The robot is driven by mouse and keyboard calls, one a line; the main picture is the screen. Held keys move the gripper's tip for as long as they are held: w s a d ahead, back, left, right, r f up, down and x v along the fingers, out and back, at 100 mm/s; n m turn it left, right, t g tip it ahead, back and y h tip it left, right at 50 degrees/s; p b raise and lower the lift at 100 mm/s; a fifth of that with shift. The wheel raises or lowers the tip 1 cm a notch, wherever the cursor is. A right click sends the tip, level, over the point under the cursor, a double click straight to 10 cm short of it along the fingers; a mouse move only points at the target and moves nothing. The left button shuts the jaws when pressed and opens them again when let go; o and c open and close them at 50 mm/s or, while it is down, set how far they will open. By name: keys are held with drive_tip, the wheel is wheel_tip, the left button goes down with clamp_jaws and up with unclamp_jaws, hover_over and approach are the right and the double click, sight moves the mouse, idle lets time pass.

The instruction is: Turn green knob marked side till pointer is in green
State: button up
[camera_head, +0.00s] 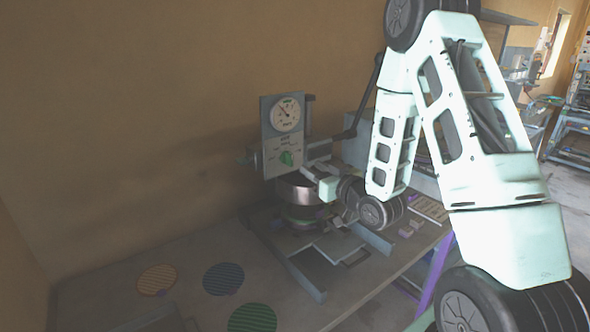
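The press (270,103) stands on the workbench, with a grey upright panel facing me. A round white gauge (286,114) is at the panel's top; its thin dark pointer seems to lean up and left. No green zone can be made out at this size. The green knob (286,158) is below the gauge, with small unreadable marks around it. My gripper (312,172) is just right of and slightly below the knob, apparently apart from it. Its fingers are small and partly hidden by the wrist, so their opening cannot be told.
A metal cylinder (297,190) sits under the panel. A long dark lever (355,115) rises at the press's right, behind my arm. Orange (157,279), blue (223,278) and green (252,318) striped discs lie on the workbench (190,252). Small grey blocks (408,230) lie at right.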

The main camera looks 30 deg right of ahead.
sight(292, 156)
drive_tip(key=w+p, duration=0.2)
drive_tip(key=w, duration=0.1)
drive_tip(key=w+p, duration=0.2)
drive_tip(key=w, duration=0.2)
drive_tip(key=shift+w+a+r, duration=0.15)
drive_tip(key=shift+w, duration=0.85)
clamp_jaws()
